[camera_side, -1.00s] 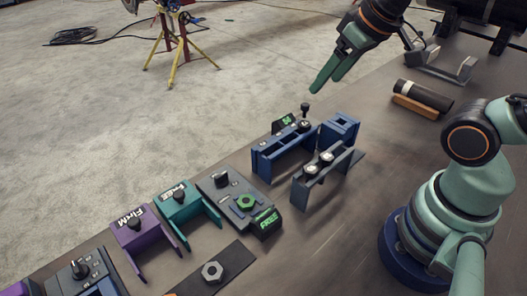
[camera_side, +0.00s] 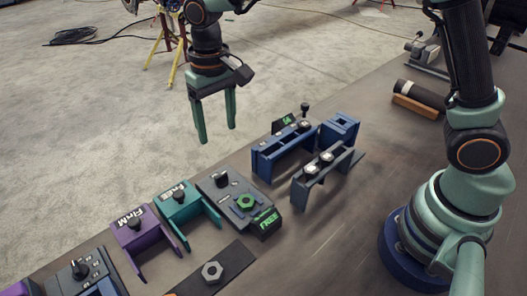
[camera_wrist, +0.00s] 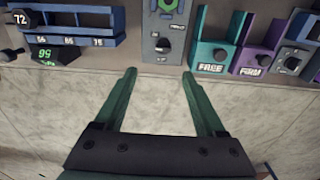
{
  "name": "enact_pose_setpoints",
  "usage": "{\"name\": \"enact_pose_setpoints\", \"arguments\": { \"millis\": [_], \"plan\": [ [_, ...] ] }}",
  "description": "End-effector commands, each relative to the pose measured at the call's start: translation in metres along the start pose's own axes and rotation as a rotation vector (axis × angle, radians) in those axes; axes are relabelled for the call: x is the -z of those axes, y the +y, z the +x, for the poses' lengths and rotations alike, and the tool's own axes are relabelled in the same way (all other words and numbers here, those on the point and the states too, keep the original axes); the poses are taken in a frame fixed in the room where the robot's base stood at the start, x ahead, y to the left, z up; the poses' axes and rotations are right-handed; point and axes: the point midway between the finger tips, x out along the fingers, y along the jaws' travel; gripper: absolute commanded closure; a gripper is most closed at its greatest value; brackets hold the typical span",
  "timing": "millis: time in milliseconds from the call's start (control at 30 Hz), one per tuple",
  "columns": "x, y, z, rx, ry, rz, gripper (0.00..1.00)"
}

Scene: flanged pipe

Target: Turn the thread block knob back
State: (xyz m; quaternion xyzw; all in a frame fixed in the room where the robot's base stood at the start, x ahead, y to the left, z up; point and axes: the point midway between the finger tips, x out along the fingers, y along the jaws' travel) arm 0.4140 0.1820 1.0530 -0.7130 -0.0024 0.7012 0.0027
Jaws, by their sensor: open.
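The thread block (camera_side: 238,213) is a grey block with a green hex nut on top and a lit green FREE sign on its near end. Its black knob (camera_side: 221,180) stands at the far end of the block. In the wrist view the block (camera_wrist: 152,23) is at top centre, with the knob (camera_wrist: 163,46) just beyond the gap between my fingertips. My gripper (camera_side: 217,136) is open and empty, pointing down above and beyond the knob, apart from it. It also shows in the wrist view (camera_wrist: 160,72).
A teal FREE holder (camera_side: 178,204) and a purple FIRM holder (camera_side: 137,232) stand left of the block. Blue rack (camera_side: 283,154) and grey-blue bracket (camera_side: 326,172) stand right. A loose hex nut (camera_side: 212,272) lies on a dark plate nearby.

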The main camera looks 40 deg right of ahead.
Motion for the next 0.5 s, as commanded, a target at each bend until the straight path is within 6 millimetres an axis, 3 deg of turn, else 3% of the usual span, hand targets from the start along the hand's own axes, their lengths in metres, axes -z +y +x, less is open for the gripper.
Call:
{"name": "enact_pose_setpoints", "arguments": {
  "millis": [267, 500],
  "plan": [
    [0.001, -0.008, 0.020, -0.009, -0.021, 0.000, 0.28],
    [-0.001, -0.007, 0.062, -0.010, -0.022, -0.001, 0.28]
  ]
}}
